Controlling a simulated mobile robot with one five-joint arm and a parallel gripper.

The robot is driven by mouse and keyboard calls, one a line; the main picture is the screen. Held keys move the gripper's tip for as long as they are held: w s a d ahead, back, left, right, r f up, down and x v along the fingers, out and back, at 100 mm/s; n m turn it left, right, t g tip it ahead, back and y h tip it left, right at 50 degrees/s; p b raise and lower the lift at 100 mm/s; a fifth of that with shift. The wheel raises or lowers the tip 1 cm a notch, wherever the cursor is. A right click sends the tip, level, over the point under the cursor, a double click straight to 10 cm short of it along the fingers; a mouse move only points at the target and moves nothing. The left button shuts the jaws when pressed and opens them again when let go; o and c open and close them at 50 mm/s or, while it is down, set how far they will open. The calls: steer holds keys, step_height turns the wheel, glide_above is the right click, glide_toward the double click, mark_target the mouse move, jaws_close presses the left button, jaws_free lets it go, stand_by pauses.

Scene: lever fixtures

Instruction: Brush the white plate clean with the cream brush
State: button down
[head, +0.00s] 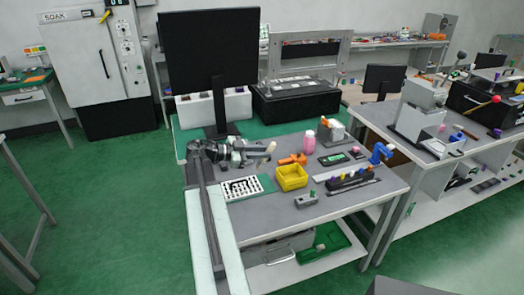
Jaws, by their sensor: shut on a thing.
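The white plate (242,189) lies on the grey bench top near its left edge. It carries rows of dark spots or holes and has a green strip along its right side. My gripper (249,154) is at the end of my arm, behind the plate and a little above it in the picture. It is shut on a cream, handle-like thing (265,150), which looks like the cream brush. The brush's bristles cannot be made out, and the fingers are small and partly hidden. The brush appears apart from the plate.
A yellow bin (291,177) stands right of the plate, with an orange tool (293,159) behind it. A pink bottle (309,141), a black rack (350,180) and a blue clamp-like thing (380,153) stand farther right. A large monitor (212,50) rises behind my arm.

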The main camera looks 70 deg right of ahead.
step_height(320, 180, down, 5)
steer(key=b, duration=0.5)
steer(key=shift+s, duration=0.15)
steer(key=shift+r, duration=0.1)
steer(key=shift+a, duration=0.1)
